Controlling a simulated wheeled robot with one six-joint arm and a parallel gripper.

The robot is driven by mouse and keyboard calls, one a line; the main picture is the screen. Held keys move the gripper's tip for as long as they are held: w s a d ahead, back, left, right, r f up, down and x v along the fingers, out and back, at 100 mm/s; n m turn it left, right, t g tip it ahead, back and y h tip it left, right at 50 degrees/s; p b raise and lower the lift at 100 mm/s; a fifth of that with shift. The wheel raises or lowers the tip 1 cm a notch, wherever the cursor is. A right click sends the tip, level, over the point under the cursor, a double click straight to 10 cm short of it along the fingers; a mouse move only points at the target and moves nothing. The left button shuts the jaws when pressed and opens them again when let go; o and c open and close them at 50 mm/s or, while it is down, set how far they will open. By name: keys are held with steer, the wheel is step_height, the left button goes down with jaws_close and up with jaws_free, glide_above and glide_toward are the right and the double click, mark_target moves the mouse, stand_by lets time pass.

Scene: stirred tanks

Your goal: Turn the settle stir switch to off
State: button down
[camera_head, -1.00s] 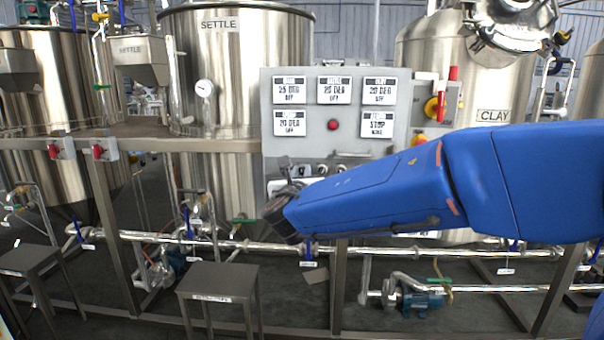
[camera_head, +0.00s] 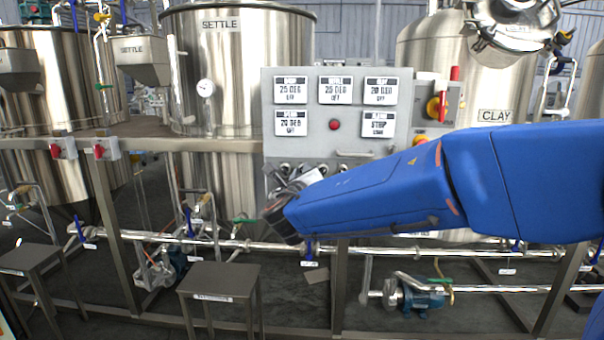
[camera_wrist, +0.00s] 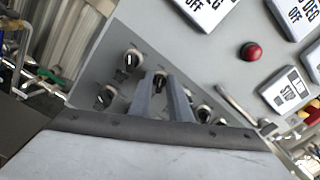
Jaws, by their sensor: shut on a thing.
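The grey control panel (camera_head: 345,145) stands in front of the tank marked SETTLE (camera_head: 235,75). In the wrist view, several black rotary knobs sit on the lower part of the panel. My gripper (camera_wrist: 163,80) reaches to the panel and is shut on one switch knob (camera_wrist: 160,77), which is partly hidden between the fingers. Another knob (camera_wrist: 132,58) with a white mark sits up and left of it. The knob labels are too small to read, so I cannot tell by name which switch I hold. In the head view my wrist hides most of the knob row.
Close neighbours are a knob (camera_wrist: 105,95) at lower left and another knob (camera_wrist: 204,113) at right. A red button (camera_head: 334,125) and white displays (camera_head: 341,90) are above. Pipes (camera_head: 220,243) run below.

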steer(key=c, duration=1.9)
jaws_free()
steer(key=shift+o, duration=0.2)
steer(key=s, duration=1.7)
steer(key=shift+s+a, duration=0.2)
steer(key=shift+a, duration=0.1)
